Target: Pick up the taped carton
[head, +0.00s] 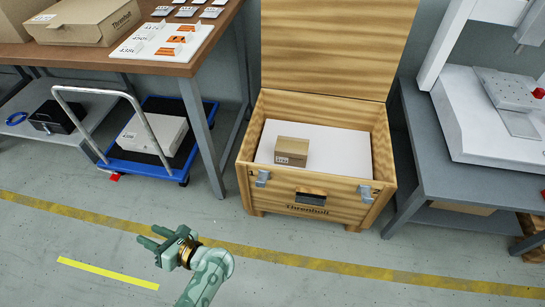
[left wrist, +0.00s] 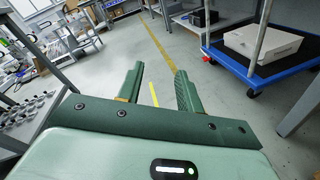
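A small brown carton (head: 291,152) with a white label sits on a white surface inside an open wooden crate (head: 310,202); tape on it is too small to make out. A larger flat brown carton (head: 85,22) lies on the workbench at the upper left. My left gripper (head: 150,237) is over the floor, in front and to the left of the crate, apart from both cartons. In the left wrist view its fingers (left wrist: 158,85) are spread with nothing between them. My right gripper is not in view.
A blue trolley (head: 126,165) carrying a white box (head: 152,136) stands left of the crate; it also shows in the left wrist view (left wrist: 238,62). The crate's lid (head: 337,45) stands up behind. A grey table (head: 440,165) is at right. The front floor is clear.

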